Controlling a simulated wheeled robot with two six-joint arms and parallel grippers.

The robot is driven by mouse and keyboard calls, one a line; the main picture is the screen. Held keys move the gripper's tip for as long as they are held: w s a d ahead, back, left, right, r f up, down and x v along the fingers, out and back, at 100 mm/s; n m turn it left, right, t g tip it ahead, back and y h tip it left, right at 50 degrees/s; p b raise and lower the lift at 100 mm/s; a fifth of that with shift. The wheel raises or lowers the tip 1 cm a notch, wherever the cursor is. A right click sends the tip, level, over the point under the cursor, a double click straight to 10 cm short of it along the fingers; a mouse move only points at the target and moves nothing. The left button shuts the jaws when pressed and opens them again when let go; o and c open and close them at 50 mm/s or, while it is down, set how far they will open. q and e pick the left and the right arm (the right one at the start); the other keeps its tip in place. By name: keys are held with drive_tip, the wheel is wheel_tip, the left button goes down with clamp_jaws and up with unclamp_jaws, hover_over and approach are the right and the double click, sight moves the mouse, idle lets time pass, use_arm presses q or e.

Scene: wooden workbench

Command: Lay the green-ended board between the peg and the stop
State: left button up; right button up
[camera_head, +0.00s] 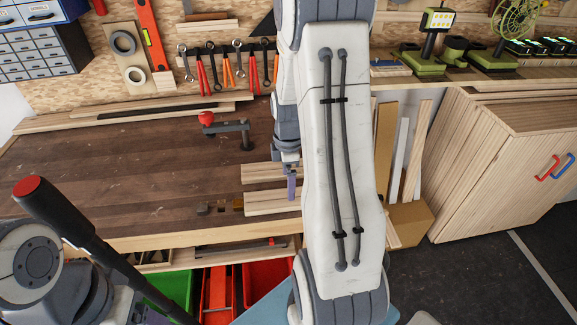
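Two pale boards lie on the bench near its right front: a farther board (262,173) and a nearer board (268,204). My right arm hides their right ends, and no green end shows. My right gripper (292,186) points down at the boards; its fingers overlap them in the picture. I cannot tell whether it touches or grips one. A small dark block with a brass-coloured part (219,208) sits left of the nearer board. I cannot tell which parts are the peg and the stop. My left arm is at the lower left; its gripper is not visible.
A dark clamp with a red knob (233,129) stands behind the boards. Long strips (150,112) lie along the back of the wooden workbench (110,175). The bench's left and middle are clear. Green and red bins (218,290) sit below the front edge.

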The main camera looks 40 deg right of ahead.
wheel_tip(320, 180, up, 6)
drive_tip(key=s+a+r+m, duration=0.1)
drive_tip(key=a+r, duration=0.1)
drive_tip(key=a, duration=0.8)
drive_tip(key=s+a+r+m, duration=0.1)
drive_tip(key=s+a+r, duration=0.1)
drive_tip(key=a, duration=0.8)
drive_tip(key=s+a+r+m+y, duration=0.1)
drive_tip(key=s+a+m, duration=0.1)
drive_tip(key=s+a, duration=0.9)
drive_tip(key=shift+s, duration=1.2)
